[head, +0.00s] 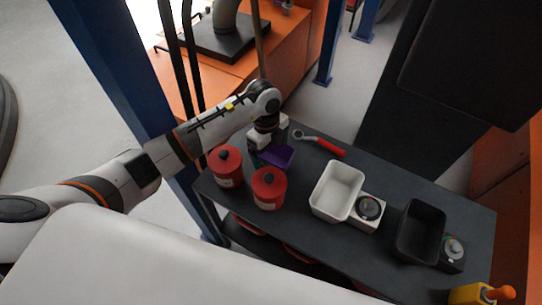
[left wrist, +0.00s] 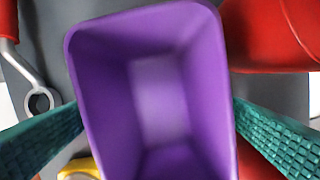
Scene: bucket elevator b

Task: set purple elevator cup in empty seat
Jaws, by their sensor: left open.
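The purple elevator cup (head: 279,156) stands on the dark table at its far left part, open side up. In the left wrist view the cup (left wrist: 160,95) fills the middle, and I look down into its empty inside. My left gripper (head: 262,148) is over the cup. Its teal fingers are spread on both sides of the cup, open; whether they touch its walls I cannot tell. Two dark upright belts or straps (head: 183,60) run beside the blue post at the left; I cannot make out the empty seat. My right gripper is not in view.
Red canisters (head: 228,168) and (head: 268,190) stand close to the cup. A red-handled wrench (head: 325,146) lies behind it. A white bin (head: 337,190), a small dial device (head: 369,209) and a black bin (head: 420,232) stand to the right. A blue post (head: 120,70) rises at left.

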